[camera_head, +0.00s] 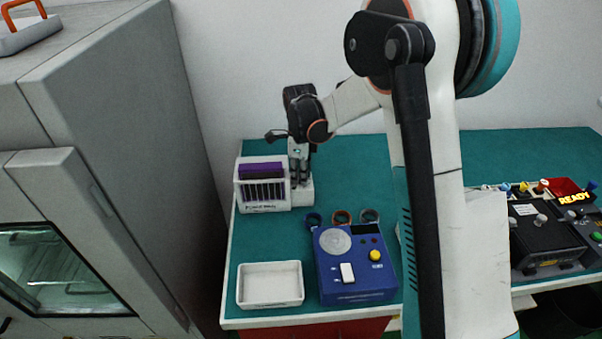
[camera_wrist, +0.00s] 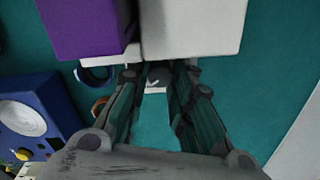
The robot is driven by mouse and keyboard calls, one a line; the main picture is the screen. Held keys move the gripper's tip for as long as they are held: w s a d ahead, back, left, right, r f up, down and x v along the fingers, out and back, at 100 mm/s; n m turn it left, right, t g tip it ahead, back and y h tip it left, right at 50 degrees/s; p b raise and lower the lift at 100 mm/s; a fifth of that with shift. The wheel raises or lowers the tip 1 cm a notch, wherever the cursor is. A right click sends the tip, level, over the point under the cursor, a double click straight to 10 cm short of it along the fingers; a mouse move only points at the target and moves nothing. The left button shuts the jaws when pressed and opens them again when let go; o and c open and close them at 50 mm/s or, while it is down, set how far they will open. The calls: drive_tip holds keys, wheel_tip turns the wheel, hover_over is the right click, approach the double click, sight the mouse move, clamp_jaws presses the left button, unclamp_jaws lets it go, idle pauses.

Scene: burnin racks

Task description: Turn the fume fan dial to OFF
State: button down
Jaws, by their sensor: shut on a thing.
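My gripper (camera_head: 299,181) is at the back left of the green bench, pointing down at a small white unit (camera_head: 304,195) beside the purple-topped rack. In the wrist view my gripper (camera_wrist: 157,72) has its fingers closed around a small dark knob (camera_wrist: 154,76), seemingly the fume fan dial, on the white unit (camera_wrist: 190,28). The fingers hide most of the knob. Its pointer and any OFF marking cannot be read.
The white rack with purple top (camera_head: 262,185) stands just left of my gripper. Several rings, a blue box (camera_head: 352,286) and an empty white tray (camera_head: 270,302) lie in front. A black console (camera_head: 545,240) showing READY is at right; a grey cabinet (camera_head: 120,130) at left.

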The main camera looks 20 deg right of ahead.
drive_tip(key=n, duration=0.4)
drive_tip(key=shift+n, duration=2.3)
drive_tip(key=c, duration=1.7)
unclamp_jaws()
drive_tip(key=shift+o, duration=0.2)
drive_tip(key=shift+r, duration=0.1)
wheel_tip(320, 180, up, 12)
drive_tip(key=shift+s, duration=0.2)
drive_tip(key=shift+d, duration=0.1)
